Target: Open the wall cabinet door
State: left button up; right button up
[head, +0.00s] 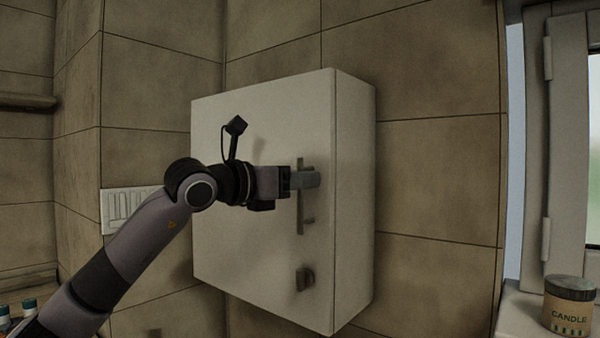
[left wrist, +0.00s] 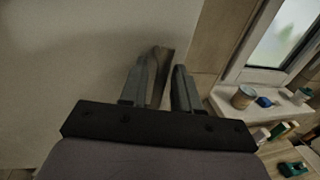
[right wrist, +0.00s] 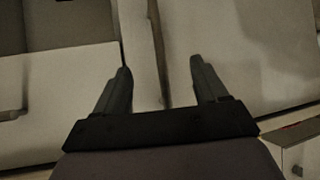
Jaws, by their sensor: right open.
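The white wall cabinet (head: 355,200) hangs on the tiled wall, and its door (head: 250,240) looks flush with the body. A vertical bar handle (head: 301,217) is near the door's right edge. My left gripper (head: 308,180) is at the upper part of the handle. In the left wrist view the handle (left wrist: 160,72) stands between the two fingers, which are close together on either side of it. My right gripper (right wrist: 160,78) is open and empty in the right wrist view, away from the cabinet handle.
A candle jar (head: 570,306) stands on the window sill at the right. A white switch plate (head: 117,211) is on the wall at the left. The space right of the cabinet looks clear.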

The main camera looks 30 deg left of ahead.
pick_arm(q)
jog(key=shift+w, duration=0.15)
grip_shut()
